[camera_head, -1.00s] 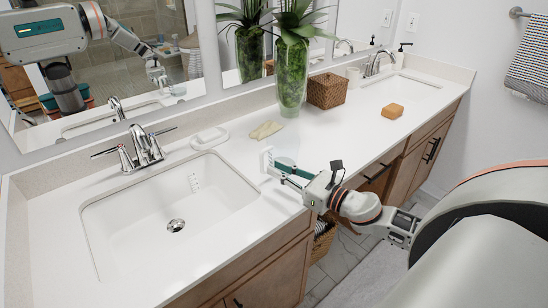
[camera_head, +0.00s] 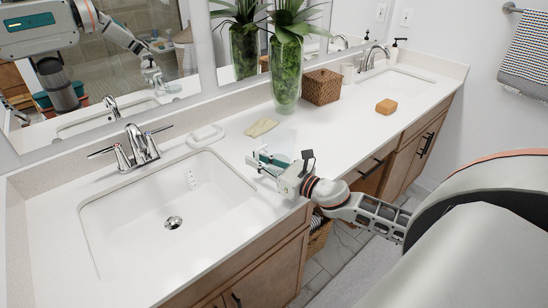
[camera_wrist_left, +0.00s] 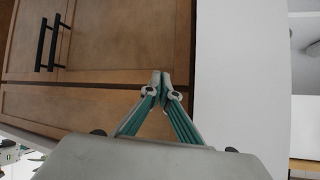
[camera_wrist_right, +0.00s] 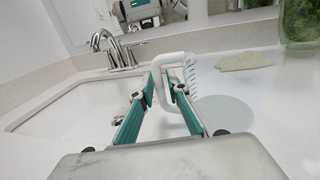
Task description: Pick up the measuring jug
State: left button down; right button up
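The measuring jug (camera_head: 281,142) is clear and stands on the white counter right of the near sink. It shows faintly in the head view, behind my right gripper (camera_head: 258,162). In the right wrist view its round base (camera_wrist_right: 225,112), dark scale marks and white loop handle (camera_wrist_right: 160,94) are visible. My right gripper (camera_wrist_right: 161,84) has its fingers apart, one on each side of the handle's near bar; firm contact cannot be told. My left gripper (camera_wrist_left: 161,78) is shut and empty in front of a wooden cabinet (camera_wrist_left: 110,50), outside the head view.
A tall plant vase (camera_head: 286,75), a wicker basket (camera_head: 321,87) and an orange sponge (camera_head: 386,107) stand farther right. The counter between is clear.

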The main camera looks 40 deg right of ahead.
grip_shut()
pick_arm(q)
jog(key=shift+s+f, duration=0.15)
pick_arm(e)
jog(key=shift+r, duration=0.1)
